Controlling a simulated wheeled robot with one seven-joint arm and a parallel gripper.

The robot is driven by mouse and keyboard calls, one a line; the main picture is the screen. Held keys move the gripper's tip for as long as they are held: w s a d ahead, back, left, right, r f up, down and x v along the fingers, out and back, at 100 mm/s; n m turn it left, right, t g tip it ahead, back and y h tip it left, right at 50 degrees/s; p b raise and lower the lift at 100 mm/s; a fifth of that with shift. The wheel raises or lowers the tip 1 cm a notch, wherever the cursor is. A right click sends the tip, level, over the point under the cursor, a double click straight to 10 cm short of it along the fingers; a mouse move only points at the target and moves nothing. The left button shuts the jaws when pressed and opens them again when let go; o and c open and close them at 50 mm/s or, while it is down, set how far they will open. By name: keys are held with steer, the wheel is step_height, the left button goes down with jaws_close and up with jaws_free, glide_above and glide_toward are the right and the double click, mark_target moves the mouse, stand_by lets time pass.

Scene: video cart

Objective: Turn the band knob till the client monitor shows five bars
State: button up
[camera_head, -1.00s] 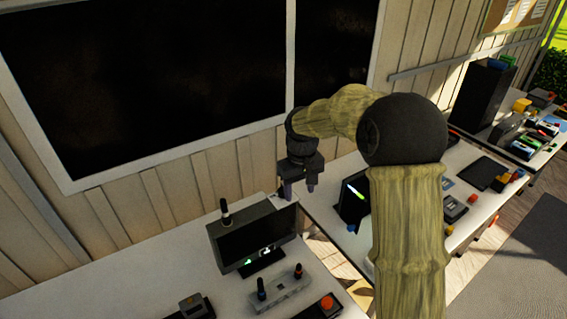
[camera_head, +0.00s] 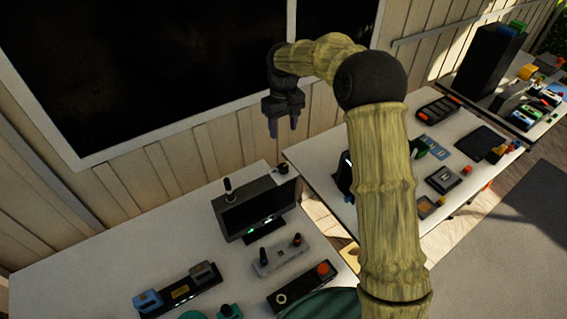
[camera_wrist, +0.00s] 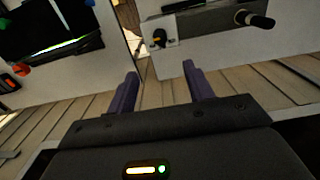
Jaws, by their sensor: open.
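My gripper (camera_head: 283,127) is open and empty, its fingers pointing down in front of the wall, above the back of the near table. In the wrist view, its two purple fingers (camera_wrist: 158,92) are apart. A small dark knob (camera_head: 282,168) stands at the near table's back right corner; the wrist view shows it with a yellow mark (camera_wrist: 159,38). A dark monitor (camera_head: 258,214) with small green lights stands beside it. A black screen (camera_wrist: 50,25) with a lit green-white bar shows in the wrist view. I cannot tell which screen is the client monitor or count bars.
A stubby dark knob (camera_head: 228,188) stands upright at the monitor's left. A grey box (camera_head: 281,257) with two knobs sits in front. A gap (camera_head: 322,215) separates the near table (camera_head: 90,255) from the second table (camera_head: 320,160), which bears several devices.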

mark_target(284, 166)
step_height(284, 166, down, 16)
steer(key=p, duration=0.6)
steer(key=shift+f, duration=0.25)
steer(key=c, duration=1)
steer(key=shift+n+b, duration=0.4)
steer(key=shift+b, duration=0.05)
steer(key=n+b, duration=0.2)
steer(key=shift+f+n, duration=0.15)
steer(key=shift+n, duration=0.15)
steer(key=n+b, duration=0.3)
steer(key=n, duration=0.2)
steer(key=shift+r, duration=0.2)
steer(key=shift+n, duration=0.3)
